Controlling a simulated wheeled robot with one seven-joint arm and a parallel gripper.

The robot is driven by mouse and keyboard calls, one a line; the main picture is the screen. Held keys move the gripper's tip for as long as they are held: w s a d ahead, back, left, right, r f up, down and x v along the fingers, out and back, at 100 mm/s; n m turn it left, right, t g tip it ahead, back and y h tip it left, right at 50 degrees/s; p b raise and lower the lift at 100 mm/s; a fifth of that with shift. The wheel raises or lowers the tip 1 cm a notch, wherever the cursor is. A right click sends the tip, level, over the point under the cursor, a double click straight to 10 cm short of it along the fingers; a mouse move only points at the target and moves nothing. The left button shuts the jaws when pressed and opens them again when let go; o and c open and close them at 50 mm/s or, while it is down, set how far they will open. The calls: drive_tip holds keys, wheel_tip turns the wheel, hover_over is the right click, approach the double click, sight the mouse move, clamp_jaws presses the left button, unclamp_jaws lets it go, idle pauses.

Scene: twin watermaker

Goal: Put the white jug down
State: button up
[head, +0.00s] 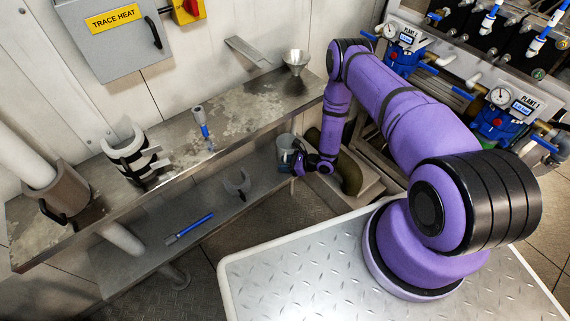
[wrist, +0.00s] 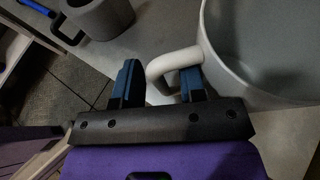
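The white jug (wrist: 262,88) fills the right of the wrist view, its wide mouth facing the camera and its inside looking empty. Its white handle (wrist: 153,70) loops out to the left, between my two fingers. My gripper (wrist: 160,86) looks open around the handle. The right finger reaches into the loop with a gap to the handle's outer bar; the left finger is outside, very near it. In the head view the jug (head: 286,142) is at the right end of the lower shelf, partly hidden by my gripper (head: 297,168). Whether its base touches the shelf cannot be told.
The lower shelf (head: 150,262) holds a grey mug-like piece (head: 238,186) and a blue-handled tool (head: 190,228). The upper shelf (head: 168,150) overhangs it, with a funnel (head: 295,61) near its right end. A dark olive pipe (head: 350,173) stands right of my gripper.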

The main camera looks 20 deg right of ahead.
drive_tip(key=shift+r, duration=0.15)
drive_tip(key=shift+s+d+r, duration=0.1)
drive_tip(key=shift+d, duration=0.15)
drive_tip(key=v, duration=1.1)
drive_tip(key=shift+s+d, duration=0.2)
drive_tip(key=shift+d, duration=0.1)
